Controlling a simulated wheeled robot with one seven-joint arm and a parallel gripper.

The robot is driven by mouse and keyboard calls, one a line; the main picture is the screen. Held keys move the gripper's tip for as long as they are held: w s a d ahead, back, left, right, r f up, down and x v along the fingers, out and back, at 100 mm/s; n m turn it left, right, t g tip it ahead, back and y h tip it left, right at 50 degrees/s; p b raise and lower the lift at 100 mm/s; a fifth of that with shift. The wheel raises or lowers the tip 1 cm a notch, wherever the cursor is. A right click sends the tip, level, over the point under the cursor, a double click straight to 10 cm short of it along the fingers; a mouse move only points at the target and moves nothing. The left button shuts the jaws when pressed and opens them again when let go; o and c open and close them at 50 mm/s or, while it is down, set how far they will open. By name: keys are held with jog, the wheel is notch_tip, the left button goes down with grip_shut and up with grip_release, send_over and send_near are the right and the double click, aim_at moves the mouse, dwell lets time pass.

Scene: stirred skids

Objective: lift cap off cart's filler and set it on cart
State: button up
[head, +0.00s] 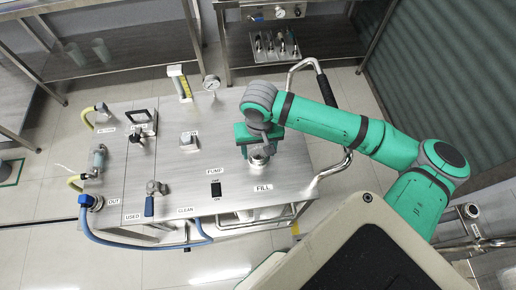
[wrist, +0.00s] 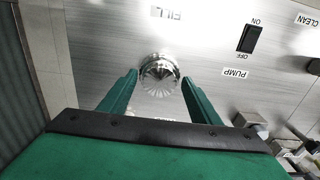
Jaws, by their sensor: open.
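The cart (head: 225,180) has a brushed metal top, seen in the head view below and left of my arm. Its filler cap (head: 259,156) is a round silver knob above the FILL label, partly hidden by my gripper (head: 257,148). In the wrist view the ridged cap (wrist: 159,74) lies just beyond and between the fingertips of my gripper (wrist: 159,76). The two green fingers are open, one on each side of the cap, with a gap visible on both sides. The filler neck under the cap is hidden.
A pump switch (head: 216,189) sits left of the FILL label. A gauge (head: 211,83), a blue-handled valve (head: 150,205) and a blue hose (head: 130,242) are on the cart. A bent push handle (head: 325,95) rises at its right. Bare metal lies between the switch and the filler.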

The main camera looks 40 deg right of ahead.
aim_at(259, 153)
jog(key=shift+c, duration=0.3)
jog(key=c, duration=1)
jog(key=shift+c, duration=0.2)
jog(key=shift+r, duration=0.65)
jog(key=shift+r, duration=2.95)
